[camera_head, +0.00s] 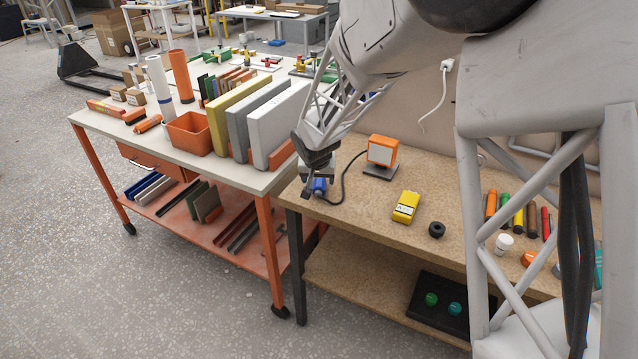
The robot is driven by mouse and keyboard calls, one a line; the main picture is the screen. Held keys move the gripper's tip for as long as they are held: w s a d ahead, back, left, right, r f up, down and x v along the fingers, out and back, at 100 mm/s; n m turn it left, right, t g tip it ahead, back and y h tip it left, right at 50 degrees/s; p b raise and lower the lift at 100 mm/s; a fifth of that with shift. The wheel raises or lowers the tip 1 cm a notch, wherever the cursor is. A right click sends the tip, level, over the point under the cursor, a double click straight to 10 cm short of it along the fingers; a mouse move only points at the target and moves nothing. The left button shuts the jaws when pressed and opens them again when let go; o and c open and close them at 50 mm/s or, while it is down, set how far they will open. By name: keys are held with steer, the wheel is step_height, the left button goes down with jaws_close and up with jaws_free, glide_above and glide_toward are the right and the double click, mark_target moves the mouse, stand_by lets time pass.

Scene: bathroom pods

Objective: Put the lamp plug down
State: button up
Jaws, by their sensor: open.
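The lamp plug (319,187) is blue and sits at the left end of the brown workbench, low at its top. A dark cord (344,178) curves from it to the orange lamp (382,150), which stands on a dark base. My gripper (319,181) reaches down over the plug with its fingers open around or beside it. The fingers hide part of the plug. I cannot tell whether they touch it, or whether the plug rests fully on the bench.
A yellow device (405,206) and a black ring (437,230) lie on the brown workbench (370,215). Colored cylinders lie farther right. A white cart (240,180) with upright panels stands close on the left. A white wall plug (446,65) hangs its cord behind the bench.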

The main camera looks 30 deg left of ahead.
steer(key=shift+v, duration=2.6)
steer(key=s+d+r+m, duration=0.15)
steer(key=d+r, duration=0.25)
steer(key=d, duration=0.7)
steer(key=s+d+r+h, duration=0.1)
steer(key=s+d+r, duration=0.3)
steer(key=d, duration=0.7)
steer(key=s+d+r+m, duration=0.1)
steer(key=d+r, duration=0.4)
steer(key=d, duration=0.7)
steer(key=s+d+r+m+g, duration=0.1)
steer(key=s+d+m, duration=0.1)
steer(key=s+d, duration=1.8)
steer(key=shift+s+d+r+h, duration=0.3)
steer(key=shift+s+d+h, duration=0.1)
steer(key=shift+s, duration=1.9)
